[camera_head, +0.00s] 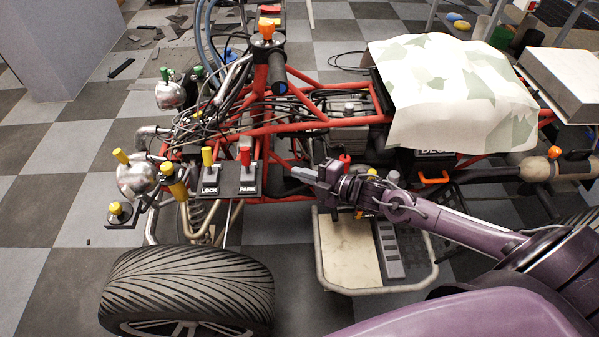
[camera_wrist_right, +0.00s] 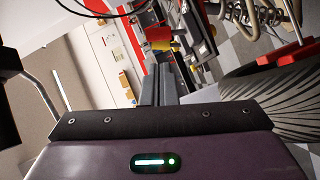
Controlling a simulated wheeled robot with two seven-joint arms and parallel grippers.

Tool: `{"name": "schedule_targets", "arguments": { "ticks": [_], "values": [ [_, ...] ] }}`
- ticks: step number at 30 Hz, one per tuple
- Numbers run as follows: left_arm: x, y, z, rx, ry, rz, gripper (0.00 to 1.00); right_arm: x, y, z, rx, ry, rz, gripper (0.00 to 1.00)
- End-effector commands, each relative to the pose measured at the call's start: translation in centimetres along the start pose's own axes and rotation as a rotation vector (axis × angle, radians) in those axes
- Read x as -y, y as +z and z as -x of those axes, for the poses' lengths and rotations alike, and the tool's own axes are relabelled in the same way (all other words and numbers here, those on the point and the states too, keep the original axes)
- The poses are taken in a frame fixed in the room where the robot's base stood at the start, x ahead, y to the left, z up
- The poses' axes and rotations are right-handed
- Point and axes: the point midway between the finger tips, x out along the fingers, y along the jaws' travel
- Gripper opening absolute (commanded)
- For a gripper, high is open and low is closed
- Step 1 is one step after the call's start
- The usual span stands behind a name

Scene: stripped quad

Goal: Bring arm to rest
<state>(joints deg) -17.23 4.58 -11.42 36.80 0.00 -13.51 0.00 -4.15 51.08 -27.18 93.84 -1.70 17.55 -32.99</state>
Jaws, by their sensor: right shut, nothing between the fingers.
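My right arm, purple, comes in from the lower right in the head view. Its gripper (camera_head: 306,173) is shut and empty, in front of the red frame and just right of the PARK lever (camera_head: 247,172). The right wrist view shows the shut fingers (camera_wrist_right: 159,82) pointing away, with nothing held between them. Near the gripper is the LOCK lever (camera_head: 209,173), with a yellow handle. My left gripper is not in view.
The red quad frame (camera_head: 330,122) has exposed cables and tubes. A large tire (camera_head: 188,285) stands at the lower left. A metal tray (camera_head: 345,255) lies below my arm. A patterned cloth (camera_head: 445,85) covers the seat area. Checkered floor (camera_head: 55,205) is open at the left.

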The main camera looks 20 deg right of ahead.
Motion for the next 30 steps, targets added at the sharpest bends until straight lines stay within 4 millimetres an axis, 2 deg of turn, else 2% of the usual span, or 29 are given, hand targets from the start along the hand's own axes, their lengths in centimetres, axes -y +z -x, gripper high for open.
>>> {"name": "schedule_targets", "arguments": {
  "ticks": [10, 14, 17, 19, 22, 24, 26, 27, 30],
  "values": [
    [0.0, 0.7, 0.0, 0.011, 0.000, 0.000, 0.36, 0.2, 0.2, 0.0, 0.007, -0.002, -0.007, 0.00],
    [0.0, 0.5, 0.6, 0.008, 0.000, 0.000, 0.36, 2.6, 2.4, 0.4, 0.092, -0.027, -0.095, 0.00],
    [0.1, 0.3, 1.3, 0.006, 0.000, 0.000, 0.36, 7.3, 5.4, 1.6, 0.236, -0.070, -0.249, 0.00],
    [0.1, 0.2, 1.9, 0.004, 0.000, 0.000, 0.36, 11.9, 7.4, 3.2, 0.361, -0.111, -0.384, 0.00],
    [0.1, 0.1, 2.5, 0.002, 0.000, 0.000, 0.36, 18.9, 8.5, 6.1, 0.531, -0.172, -0.573, 0.00],
    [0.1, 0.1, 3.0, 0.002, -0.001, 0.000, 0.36, 23.8, 8.3, 8.5, 0.644, -0.217, -0.698, 0.00],
    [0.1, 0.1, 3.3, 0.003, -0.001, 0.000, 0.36, 27.9, 7.4, 10.6, 0.734, -0.257, -0.797, 0.00],
    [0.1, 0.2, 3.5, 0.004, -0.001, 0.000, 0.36, 30.5, 6.6, 12.1, 0.793, -0.284, -0.862, 0.00],
    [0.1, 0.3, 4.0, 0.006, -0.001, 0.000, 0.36, 36.6, 3.5, 15.8, 0.932, -0.352, -1.011, 0.00]
  ]
}}
